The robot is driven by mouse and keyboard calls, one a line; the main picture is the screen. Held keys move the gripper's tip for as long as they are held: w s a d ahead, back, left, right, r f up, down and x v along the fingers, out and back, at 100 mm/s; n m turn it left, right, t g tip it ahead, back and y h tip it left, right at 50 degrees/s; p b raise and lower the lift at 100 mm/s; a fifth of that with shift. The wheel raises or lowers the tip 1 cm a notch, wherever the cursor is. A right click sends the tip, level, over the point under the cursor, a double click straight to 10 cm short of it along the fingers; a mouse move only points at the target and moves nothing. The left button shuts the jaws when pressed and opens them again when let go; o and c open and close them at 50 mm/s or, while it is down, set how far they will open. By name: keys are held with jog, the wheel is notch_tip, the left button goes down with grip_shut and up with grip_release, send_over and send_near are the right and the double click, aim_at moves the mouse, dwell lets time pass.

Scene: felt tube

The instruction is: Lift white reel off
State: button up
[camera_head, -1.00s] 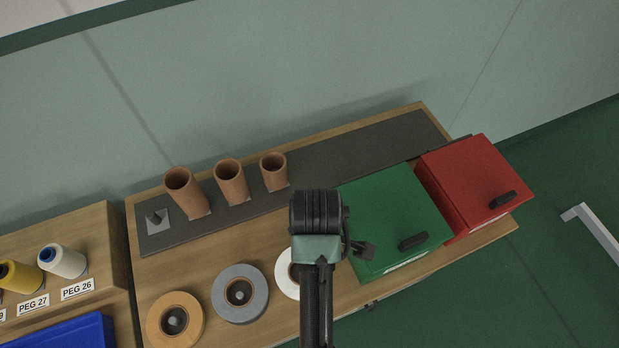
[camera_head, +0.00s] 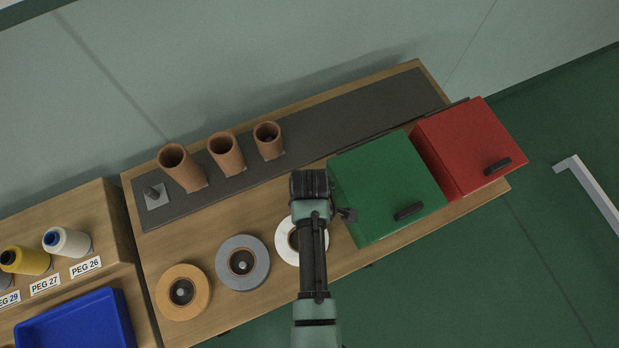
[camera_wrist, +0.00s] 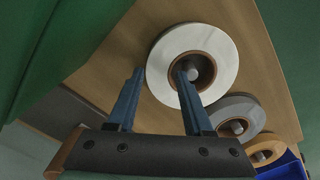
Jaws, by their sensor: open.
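The white reel (camera_head: 286,243) lies flat on the wooden table, partly hidden behind my arm in the head view. In the wrist view the white reel (camera_wrist: 222,50) shows whole, with a brown core around a grey peg (camera_wrist: 192,72). My gripper (camera_wrist: 160,80) is open and empty. In the wrist view its right finger overlaps the reel's core and its left finger lies just outside the reel's rim. Whether either finger touches the reel I cannot tell. In the head view the fingers are hidden under my wrist.
A grey reel (camera_head: 259,270) and a tan reel (camera_head: 199,301) lie left of the white reel. A green box (camera_head: 385,185) and a red box (camera_head: 468,145) stand to the right. Brown tubes (camera_head: 226,155) stand behind on a dark strip (camera_head: 345,115). A blue tray (camera_head: 75,325) is at lower left.

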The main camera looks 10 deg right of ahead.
jog(key=shift+w+f, duration=0.1)
jog(key=shift+f, duration=0.95)
grip_shut()
